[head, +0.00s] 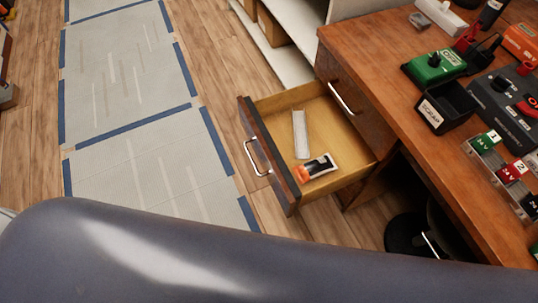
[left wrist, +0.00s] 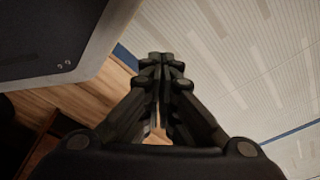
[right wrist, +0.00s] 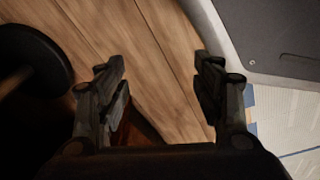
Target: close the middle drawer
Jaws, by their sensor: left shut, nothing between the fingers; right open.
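An open drawer (head: 271,158) sticks out to the left from the wooden desk (head: 362,60). Its dark front (head: 268,150) carries a silver bar handle (head: 256,158). A grey strip (head: 300,134) and a small orange, black and white item (head: 318,167) lie inside it. Above and behind it, a closed drawer front shows another handle (head: 342,98). Neither gripper shows in the head view. My left gripper (left wrist: 165,62) is shut and empty in the left wrist view, over the floor. My right gripper (right wrist: 160,65) is open and empty in the right wrist view, above wooden floor. No drawer is clearly seen in either wrist view.
My own grey body covers the bottom of the head view. The desk top holds a green box (head: 434,66), a black scrap bin (head: 445,106) and several labelled breakers (head: 484,142). A black round stool base (head: 408,234) is under the desk. The taped floor mat (head: 130,90) at left is clear.

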